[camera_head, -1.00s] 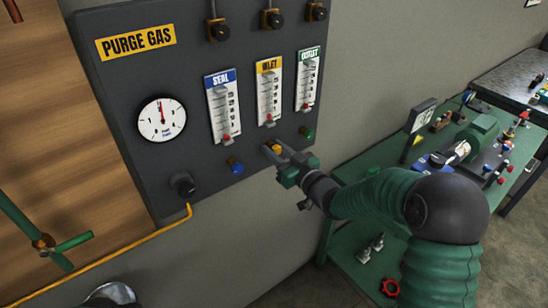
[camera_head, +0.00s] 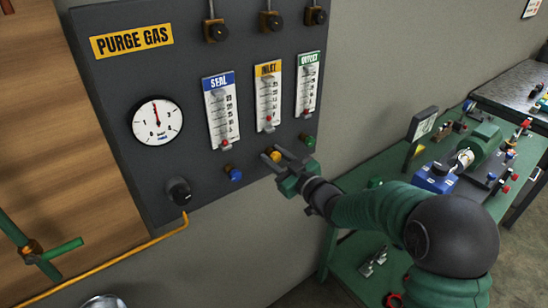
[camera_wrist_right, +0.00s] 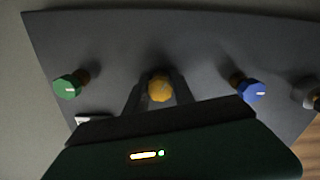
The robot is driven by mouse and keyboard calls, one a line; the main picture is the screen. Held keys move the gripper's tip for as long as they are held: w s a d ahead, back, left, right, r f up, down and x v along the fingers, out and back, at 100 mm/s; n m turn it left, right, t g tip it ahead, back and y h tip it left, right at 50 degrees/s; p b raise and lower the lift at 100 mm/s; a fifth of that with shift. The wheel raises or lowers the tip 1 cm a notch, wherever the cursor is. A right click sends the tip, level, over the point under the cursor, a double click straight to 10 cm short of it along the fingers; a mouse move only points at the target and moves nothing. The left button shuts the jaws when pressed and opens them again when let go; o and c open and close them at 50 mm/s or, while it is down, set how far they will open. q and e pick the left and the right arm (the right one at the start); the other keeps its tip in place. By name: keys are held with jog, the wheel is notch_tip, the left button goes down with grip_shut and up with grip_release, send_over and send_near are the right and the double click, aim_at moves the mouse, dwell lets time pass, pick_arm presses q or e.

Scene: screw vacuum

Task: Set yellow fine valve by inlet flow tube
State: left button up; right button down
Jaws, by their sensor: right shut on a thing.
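The yellow fine valve (camera_head: 275,156) is a small knob on the dark panel, below the inlet flow tube (camera_head: 268,97). The inlet tube has a yellow label, and its red float sits near the bottom of the scale. My right gripper (camera_head: 273,154) is shut on the yellow knob from the front. In the right wrist view, the knob (camera_wrist_right: 160,88) sits between the two fingers, with its face visible. My left gripper is not in view.
The blue knob (camera_head: 234,174) and the green knob (camera_head: 307,140) flank the yellow one. The seal tube (camera_head: 221,111), outlet tube (camera_head: 307,84) and round gauge (camera_head: 157,121) are on the same panel. A green workbench (camera_head: 345,250) stands at the right.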

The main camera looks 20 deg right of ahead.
jog(key=c, duration=1.5)
grip_release()
jog(key=shift+r, duration=0.1)
jog(key=o, duration=0.4)
jog(key=shift+s, duration=0.15)
jog(key=shift+o, duration=0.2)
jog(key=shift+s+d, duration=0.1)
jog(key=shift+d, duration=0.05)
jog(key=v, duration=1.6)
jog(key=shift+s+b, duration=0.3)
jog(key=shift+w+d, duration=0.1)
